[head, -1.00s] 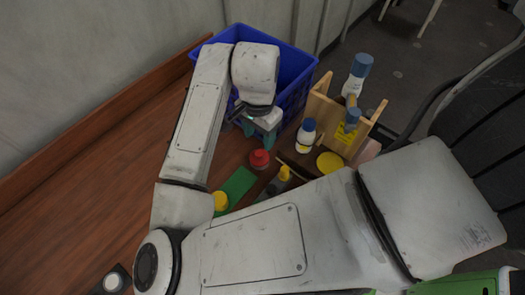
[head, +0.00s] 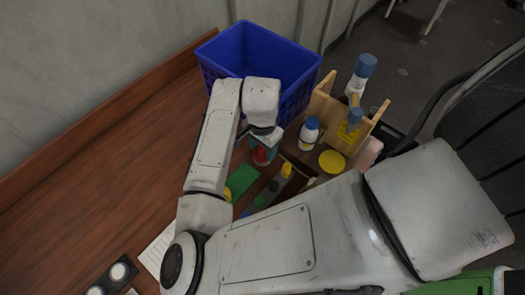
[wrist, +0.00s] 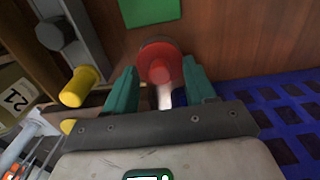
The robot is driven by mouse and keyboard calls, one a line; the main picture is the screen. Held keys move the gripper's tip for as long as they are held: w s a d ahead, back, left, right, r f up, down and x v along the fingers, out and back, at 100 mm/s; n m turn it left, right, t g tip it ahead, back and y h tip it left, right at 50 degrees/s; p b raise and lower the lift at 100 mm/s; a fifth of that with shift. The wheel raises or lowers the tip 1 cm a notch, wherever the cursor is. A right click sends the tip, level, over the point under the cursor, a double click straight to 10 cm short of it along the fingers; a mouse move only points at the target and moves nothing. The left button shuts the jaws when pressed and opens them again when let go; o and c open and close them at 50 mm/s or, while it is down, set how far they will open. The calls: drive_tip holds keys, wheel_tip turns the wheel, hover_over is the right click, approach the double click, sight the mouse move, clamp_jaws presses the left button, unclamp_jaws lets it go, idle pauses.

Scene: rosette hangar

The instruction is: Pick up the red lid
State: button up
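The red lid (wrist: 160,62) is round and lies near the tabletop in the wrist view, just ahead of and between my fingertips. My gripper (wrist: 162,85) has its two green fingers apart, one on each side of the lid's near edge. I cannot tell whether the fingers touch it. In the head view the red lid (head: 263,155) shows just below my gripper (head: 262,146), partly hidden by it. A pale, blurred thing shows between the fingers below the lid in the wrist view.
A blue crate (head: 222,75) stands behind my gripper, close to it. A green sheet (head: 243,180) lies beside the lid. A white bottle with a blue cap (head: 308,138), a yellow lid (head: 331,161) and a wooden holder (head: 325,108) stand to the right. The wooden table (head: 110,165) is clear at left.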

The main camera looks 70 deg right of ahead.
clamp_jaws()
drive_tip(key=shift+r, duration=0.15)
idle(0.4)
